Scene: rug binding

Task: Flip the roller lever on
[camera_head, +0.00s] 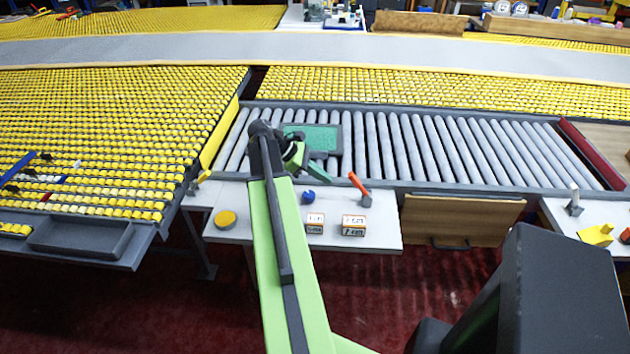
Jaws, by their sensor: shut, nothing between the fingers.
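A red-handled lever (357,183) on a small grey base stands at the right back of the white side table, just in front of the roller bed (440,150). Its handle tilts up and to the left. A second lever (574,197) with a pale handle stands upright on the white table at far right. No label shows which one is the roller lever. My green and black gripper (318,172) is shut and empty, above the front edge of the rollers, left of the red lever and apart from it. My arm hides part of the left rollers.
A teal-topped dark tray (322,138) lies behind my gripper. The white table (385,240) also holds a blue ball (308,197), a yellow disc (225,219) and two small labelled boxes (353,225). A wooden panel (460,218) stands right of it.

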